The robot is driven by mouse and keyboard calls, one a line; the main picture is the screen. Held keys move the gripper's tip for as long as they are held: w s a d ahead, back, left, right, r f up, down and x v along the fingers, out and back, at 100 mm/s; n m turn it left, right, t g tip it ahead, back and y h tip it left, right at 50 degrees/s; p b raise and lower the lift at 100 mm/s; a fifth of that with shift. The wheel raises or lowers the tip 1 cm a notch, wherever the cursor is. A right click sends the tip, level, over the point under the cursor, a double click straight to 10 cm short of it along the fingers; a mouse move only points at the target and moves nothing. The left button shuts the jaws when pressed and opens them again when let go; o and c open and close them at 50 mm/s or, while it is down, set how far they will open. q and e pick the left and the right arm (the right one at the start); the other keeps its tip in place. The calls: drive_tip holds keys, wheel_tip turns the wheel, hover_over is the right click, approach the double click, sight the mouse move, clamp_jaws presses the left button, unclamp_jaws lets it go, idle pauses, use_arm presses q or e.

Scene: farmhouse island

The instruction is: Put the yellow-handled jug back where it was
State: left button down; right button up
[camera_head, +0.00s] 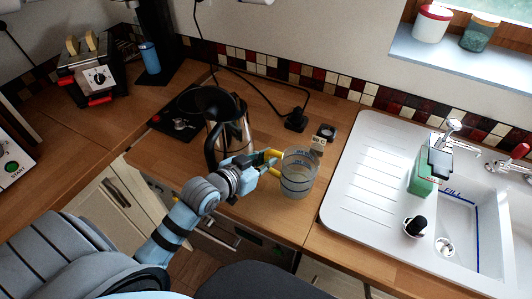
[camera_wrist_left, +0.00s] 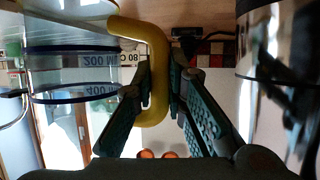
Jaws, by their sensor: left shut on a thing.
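The jug (camera_head: 299,176) is clear with dark bands and a yellow handle (camera_head: 270,154). It appears upright at the counter's right part, left of the sink; I cannot tell whether its base touches the wood. My left gripper (camera_head: 261,163) is shut on the handle from the left. In the left wrist view the picture is upside down: the yellow handle (camera_wrist_left: 157,50) lies between the two fingers of my left gripper (camera_wrist_left: 160,72), and the jug's marked wall (camera_wrist_left: 85,65) is at the left. My right gripper is not in view.
A steel kettle (camera_head: 240,132) with a black handle stands close behind my left gripper; it shows at the right in the wrist view (camera_wrist_left: 285,80). A black plug (camera_head: 296,120) and a small labelled item (camera_head: 325,133) are behind the jug. The white sink drainer (camera_head: 360,180) is to the right.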

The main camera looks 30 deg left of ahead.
use_arm(q)
drive_tip(key=shift+f, duration=0.65)
idle(0.3)
drive_tip(key=c, duration=1.5)
unclamp_jaws()
drive_tip(key=shift+c, duration=0.2)
drive_tip(key=shift+o, duration=0.6)
drive_tip(key=o, duration=0.4)
drive_tip(key=shift+o, duration=0.2)
